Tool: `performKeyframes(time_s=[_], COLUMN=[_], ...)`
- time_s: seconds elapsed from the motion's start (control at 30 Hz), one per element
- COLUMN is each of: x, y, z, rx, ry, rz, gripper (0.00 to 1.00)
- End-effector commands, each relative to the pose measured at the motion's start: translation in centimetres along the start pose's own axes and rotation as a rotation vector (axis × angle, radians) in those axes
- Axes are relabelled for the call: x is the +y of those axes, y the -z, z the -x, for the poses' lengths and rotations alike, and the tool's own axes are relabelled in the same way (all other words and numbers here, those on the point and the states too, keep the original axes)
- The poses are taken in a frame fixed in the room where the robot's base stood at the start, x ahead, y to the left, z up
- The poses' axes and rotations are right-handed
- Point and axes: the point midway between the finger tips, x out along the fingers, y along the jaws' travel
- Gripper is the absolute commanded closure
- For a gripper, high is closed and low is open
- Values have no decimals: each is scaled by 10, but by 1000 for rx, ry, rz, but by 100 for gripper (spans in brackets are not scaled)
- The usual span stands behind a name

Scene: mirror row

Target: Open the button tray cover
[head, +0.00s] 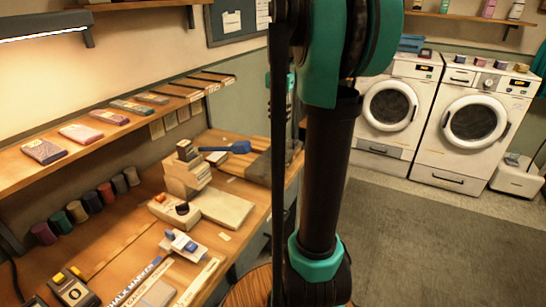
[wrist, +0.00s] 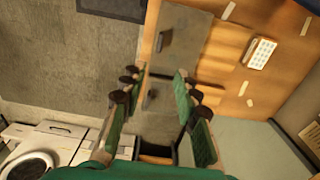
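In the wrist view, my gripper (wrist: 153,92) is open, with dark-tipped teal fingers spread apart and nothing clearly held between them. Beyond the fingers, a flat grey panel (wrist: 188,32) lies along the wooden table's edge. A small dark block, like a handle, (wrist: 166,41) shows on it. This may be the button tray cover, but I cannot tell for sure. In the head view, a grey-brown flat piece (head: 262,168) lies at the table's far end, partly hidden by my arm. My fingertips do not show clearly in the head view.
A wooden worktable (head: 120,245) holds a blue-handled tool (head: 236,147), a pale flat board (head: 224,207) and several spools. A small white gridded piece (wrist: 261,54) lies on the wood. Two washing machines (head: 471,118) stand behind at the right. Grey floor is open beside the table.

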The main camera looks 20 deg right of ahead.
Motion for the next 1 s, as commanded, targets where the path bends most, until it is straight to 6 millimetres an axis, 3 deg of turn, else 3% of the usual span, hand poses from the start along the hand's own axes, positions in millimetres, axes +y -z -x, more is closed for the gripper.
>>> performKeyframes(time_s=[0.7, 1.0], x=[0, 0], y=[0, 0], z=[-130, -165], rx=[1, 1], ry=[1, 1], rz=[3, 3], gripper=[69, 69])
